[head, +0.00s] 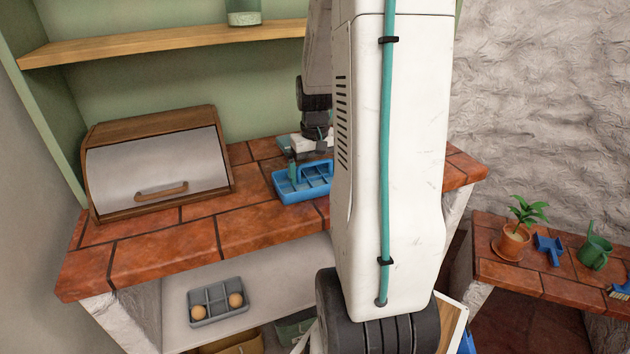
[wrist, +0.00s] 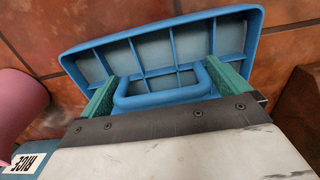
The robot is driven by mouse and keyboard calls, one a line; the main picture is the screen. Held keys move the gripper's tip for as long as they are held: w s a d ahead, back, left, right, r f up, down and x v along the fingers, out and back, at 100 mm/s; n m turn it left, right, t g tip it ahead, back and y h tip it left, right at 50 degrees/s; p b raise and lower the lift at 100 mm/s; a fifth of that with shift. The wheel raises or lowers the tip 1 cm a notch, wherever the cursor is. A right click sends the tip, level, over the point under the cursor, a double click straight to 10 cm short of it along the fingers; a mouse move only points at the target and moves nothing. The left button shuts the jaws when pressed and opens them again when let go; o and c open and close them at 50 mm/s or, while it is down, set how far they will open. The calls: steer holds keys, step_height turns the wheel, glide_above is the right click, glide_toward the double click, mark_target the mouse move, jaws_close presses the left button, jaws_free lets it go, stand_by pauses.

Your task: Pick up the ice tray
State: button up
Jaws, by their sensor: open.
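The ice tray is a blue tray (head: 290,194) with several compartments, lying on the tiled counter beside my arm; it fills the upper middle of the wrist view (wrist: 90,48). A raised blue loop handle (wrist: 165,100) stands at its near side. My gripper (wrist: 167,82) is open, with a green finger to either side of the handle. I cannot tell whether either finger touches it. My arm hides the tray's right part in the head view.
A bread box (head: 155,165) stands left on the counter. A pink object (wrist: 18,100) and a label reading RICE (wrist: 30,163) lie left of my gripper, and a brown object (wrist: 300,105) right. A grey tray (head: 218,308) with two balls sits on the lower shelf.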

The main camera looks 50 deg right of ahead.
mark_target(316, 163)
steer(key=c, duration=1)
steer(key=shift+r, duration=0.1)
steer(key=shift+r, duration=0.4)
steer(key=r, duration=0.3)
steer(key=shift+s+a, duration=0.1)
steer(key=shift+s, duration=0.1)
steer(key=s+a+r, duration=0.1)
steer(key=s+a, duration=0.7)
steer(key=s, duration=0.5)
steer(key=shift+s, duration=0.15)
